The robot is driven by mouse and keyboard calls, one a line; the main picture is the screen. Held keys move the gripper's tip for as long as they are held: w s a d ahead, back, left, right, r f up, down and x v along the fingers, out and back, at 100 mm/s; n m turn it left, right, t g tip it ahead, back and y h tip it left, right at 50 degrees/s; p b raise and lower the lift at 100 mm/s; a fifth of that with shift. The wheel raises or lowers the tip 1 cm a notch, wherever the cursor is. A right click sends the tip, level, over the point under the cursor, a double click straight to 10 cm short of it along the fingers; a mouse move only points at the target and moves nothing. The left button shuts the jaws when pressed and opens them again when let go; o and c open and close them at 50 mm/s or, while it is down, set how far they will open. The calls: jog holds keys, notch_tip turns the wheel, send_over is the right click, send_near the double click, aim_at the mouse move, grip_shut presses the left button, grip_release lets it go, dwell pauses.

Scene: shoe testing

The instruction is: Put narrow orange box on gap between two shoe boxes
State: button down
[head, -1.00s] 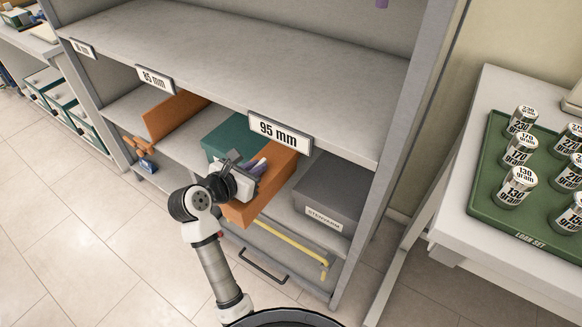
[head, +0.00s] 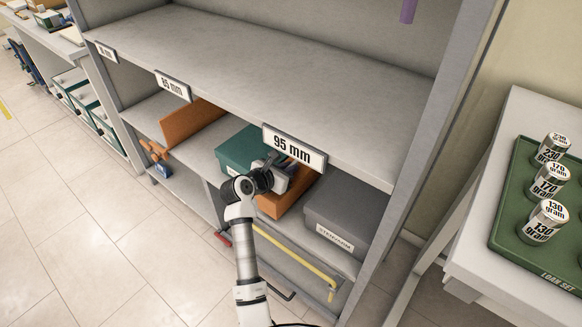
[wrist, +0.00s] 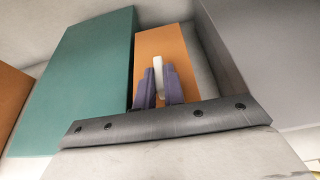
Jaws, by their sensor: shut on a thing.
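The narrow orange box (head: 297,196) is in the lower bay under the 95 mm sign, between the teal shoe box (head: 232,150) and the grey shoe box (head: 345,208). My gripper (head: 288,168) is at the orange box, shut on it, and partly hides it. In the wrist view the purple fingers (wrist: 160,85) overlap the orange box (wrist: 165,45). The teal box (wrist: 80,75) is close on its left. A pale strip separates it from the grey box (wrist: 265,60) on its right. I cannot tell whether its underside rests on the shelf.
A larger orange box (head: 190,128) stands left of the teal box. The upper shelf edge with the 95 mm sign (head: 294,148) is just above my gripper. A yellow bar (head: 300,256) runs below the lower shelf. A side table with a green weight tray (head: 520,245) stands right.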

jog(key=shift+w+d+f, duration=0.2)
jog(key=shift+w+f, duration=0.3)
jog(key=shift+w, duration=0.15)
jog(key=shift+w+d+f, duration=0.2)
jog(key=shift+w+f, duration=0.3)
jog(key=shift+w, duration=0.15)
jog(key=shift+f, duration=0.15)
jog(key=c, duration=1.5)
grip_release()
jog(key=v, duration=1.2)
